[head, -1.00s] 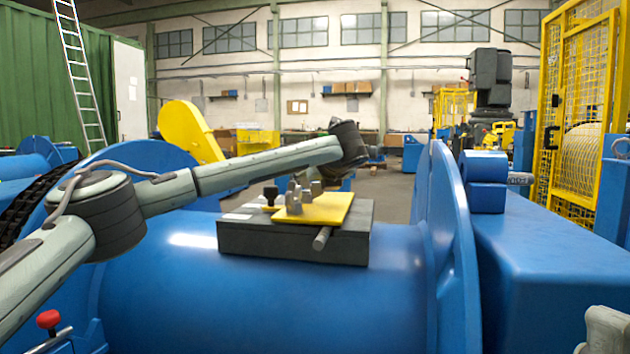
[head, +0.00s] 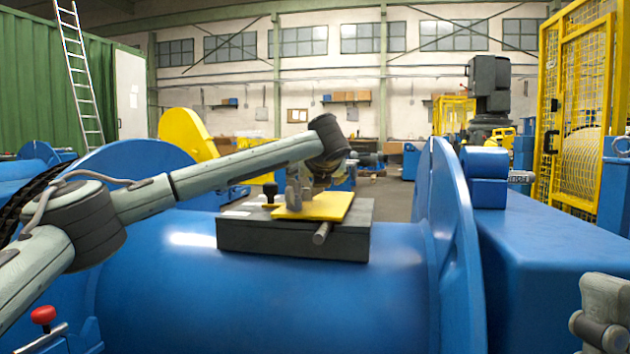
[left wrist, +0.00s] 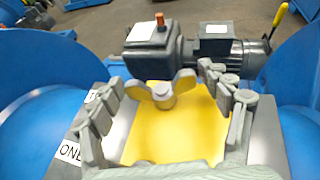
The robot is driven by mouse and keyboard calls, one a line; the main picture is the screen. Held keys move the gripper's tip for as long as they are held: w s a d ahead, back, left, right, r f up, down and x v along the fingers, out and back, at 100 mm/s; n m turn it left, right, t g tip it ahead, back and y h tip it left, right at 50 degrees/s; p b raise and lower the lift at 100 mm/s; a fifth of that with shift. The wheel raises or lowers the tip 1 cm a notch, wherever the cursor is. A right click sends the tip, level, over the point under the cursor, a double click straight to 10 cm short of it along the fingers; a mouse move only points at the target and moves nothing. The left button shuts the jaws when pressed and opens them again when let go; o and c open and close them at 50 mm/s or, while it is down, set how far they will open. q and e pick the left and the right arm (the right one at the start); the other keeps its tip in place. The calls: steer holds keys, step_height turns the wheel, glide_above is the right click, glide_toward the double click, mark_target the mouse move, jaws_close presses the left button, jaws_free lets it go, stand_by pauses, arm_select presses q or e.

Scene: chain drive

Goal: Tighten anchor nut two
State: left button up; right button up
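A grey wing nut (left wrist: 162,96) on a post stands over a yellow plate (head: 325,207) in the left wrist view. The plate lies on a dark block (head: 285,240) on top of a blue drum-like housing (head: 260,300). My left gripper (head: 312,186) is low over the plate. In the left wrist view its fingers are spread on both sides of the wing nut, with visible gaps. A label reading "ONE" (left wrist: 69,152) shows at the left; I cannot read which anchor this nut is. The gripper hides the plate's hardware in the head view.
A black knob (head: 270,190) stands beside the plate, and a metal rod (head: 322,233) sticks out of the block's front. A tall blue flange (head: 445,230) rises to the right. A red knob (head: 43,315) is at lower left.

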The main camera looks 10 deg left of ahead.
stand_by(0.3)
arm_select(q)
steer(key=v, duration=1.2)
steer(key=shift+c, duration=0.2)
